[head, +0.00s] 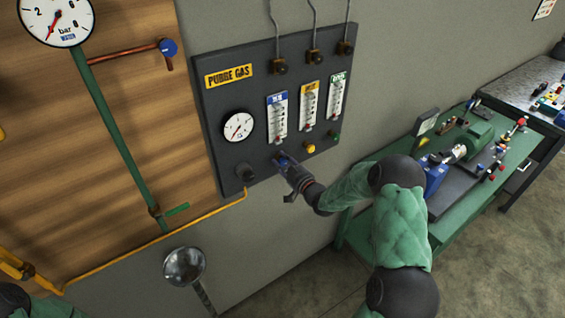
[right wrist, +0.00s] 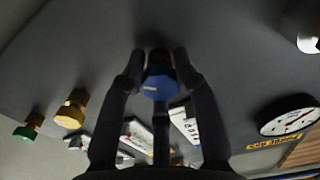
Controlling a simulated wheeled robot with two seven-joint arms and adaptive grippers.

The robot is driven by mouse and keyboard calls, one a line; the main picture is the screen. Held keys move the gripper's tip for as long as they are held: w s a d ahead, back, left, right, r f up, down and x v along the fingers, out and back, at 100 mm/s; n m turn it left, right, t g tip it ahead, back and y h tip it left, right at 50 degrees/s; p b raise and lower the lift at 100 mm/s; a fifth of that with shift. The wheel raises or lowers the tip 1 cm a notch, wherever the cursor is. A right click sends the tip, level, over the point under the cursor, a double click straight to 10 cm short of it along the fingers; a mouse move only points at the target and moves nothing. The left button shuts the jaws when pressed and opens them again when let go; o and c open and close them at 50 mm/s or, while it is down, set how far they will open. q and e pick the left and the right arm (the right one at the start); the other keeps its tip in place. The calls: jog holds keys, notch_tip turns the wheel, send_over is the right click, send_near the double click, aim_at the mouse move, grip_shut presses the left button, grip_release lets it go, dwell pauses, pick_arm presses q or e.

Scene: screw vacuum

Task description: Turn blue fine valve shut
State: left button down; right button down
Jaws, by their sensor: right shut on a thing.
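The blue fine valve (right wrist: 159,84) is a small blue knob on the dark purge gas panel (head: 213,118). In the head view my right gripper (head: 283,160) reaches the panel's lower part, below the blue-labelled flow meter (head: 278,117), and mostly covers the knob. My left gripper is not in view; only a bit of my left arm shows at the lower left.
A yellow knob (head: 309,148) and a green knob (head: 333,135) sit to the right on the panel. A green bench (head: 447,221) with a pump stands at the right.

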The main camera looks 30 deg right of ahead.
jog(key=m+b, duration=0.1)
jog(key=m, duration=0.1)
jog(key=shift+f+m, duration=0.1)
jog(key=shift+m, duration=0.3)
jog(key=m+b, duration=0.1)
jog(key=m, duration=0.2)
jog(key=shift+m, duration=0.3)
jog(key=m, duration=0.2)
jog(key=shift+m+b, duration=0.35)
jog(key=shift+m, duration=0.05)
jog(key=m, duration=0.3)
jog(key=shift+m, duration=0.3)
jog(key=m, duration=0.3)
jog(key=shift+m, duration=0.3)
jog(key=m+p, duration=0.1)
jog(key=m, duration=0.2)
jog(key=shift+m, duration=0.3)
jog(key=m+p, duration=0.1)
jog(key=m, duration=0.2)
jog(key=shift+m, duration=0.3)
jog(key=shift+m+p, duration=0.55)
jog(key=shift+m, duration=1.55)
